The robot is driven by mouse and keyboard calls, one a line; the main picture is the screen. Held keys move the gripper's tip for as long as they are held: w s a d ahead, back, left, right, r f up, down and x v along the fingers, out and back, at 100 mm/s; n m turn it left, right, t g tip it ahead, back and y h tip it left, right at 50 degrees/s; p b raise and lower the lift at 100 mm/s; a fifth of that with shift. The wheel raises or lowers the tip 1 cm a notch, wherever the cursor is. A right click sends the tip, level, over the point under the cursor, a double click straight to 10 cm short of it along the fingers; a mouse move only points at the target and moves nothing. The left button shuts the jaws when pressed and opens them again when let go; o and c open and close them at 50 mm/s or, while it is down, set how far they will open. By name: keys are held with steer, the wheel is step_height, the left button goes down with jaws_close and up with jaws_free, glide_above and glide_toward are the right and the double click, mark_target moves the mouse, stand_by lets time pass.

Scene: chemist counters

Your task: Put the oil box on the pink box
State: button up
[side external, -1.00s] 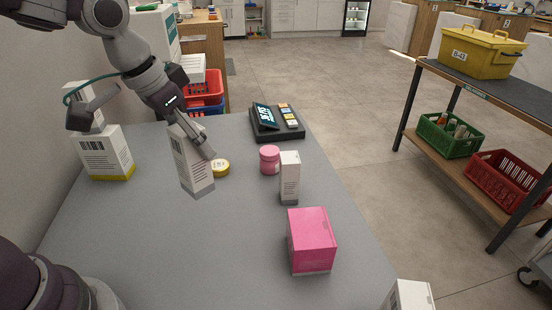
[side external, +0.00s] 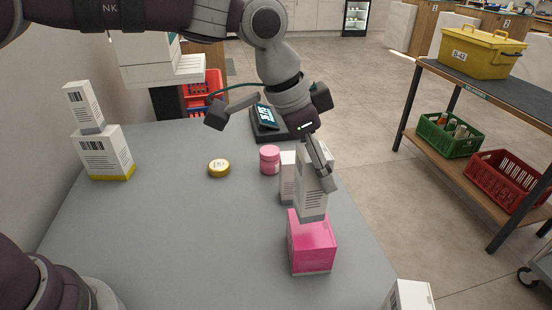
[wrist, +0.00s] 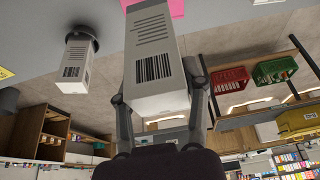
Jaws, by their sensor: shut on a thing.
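The oil box (side external: 312,193), a white carton with print, a barcode and a grey base, is held upright in my gripper (side external: 319,162). It also fills the middle of the wrist view (wrist: 155,50), between the two fingers. The pink box (side external: 311,247) stands on the grey counter at the front right. The oil box's base overlaps the pink box's top in the side view; I cannot tell whether they touch. A strip of the pink box shows at the top of the wrist view (wrist: 176,8).
A slim white box (side external: 288,178) stands just behind and left of the oil box, beside a pink jar (side external: 269,160). A yellow tin (side external: 218,168) lies further left. Stacked white boxes (side external: 103,153) stand at the far left.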

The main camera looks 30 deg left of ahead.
steer(key=shift+w+d+f, duration=0.1)
steer(key=shift+w+d, duration=0.1)
steer(key=shift+w, duration=0.1)
steer(key=shift+w+f, duration=0.1)
steer(key=shift+f, duration=1.6)
steer(key=shift+f, duration=0.15)
steer(key=o, duration=1.1)
steer(key=shift+o, duration=0.2)
steer(key=v, duration=1.2)
steer(key=s+a+f+n+t+y, duration=0.2)
steer(key=s+a+f+n+y, duration=0.1)
steer(key=s+a+n, duration=0.6)
steer(key=s+a, duration=0.4)
steer(key=a, duration=0.3)
steer(key=shift+a+f, duration=0.3)
steer(key=shift+a, duration=0.1)
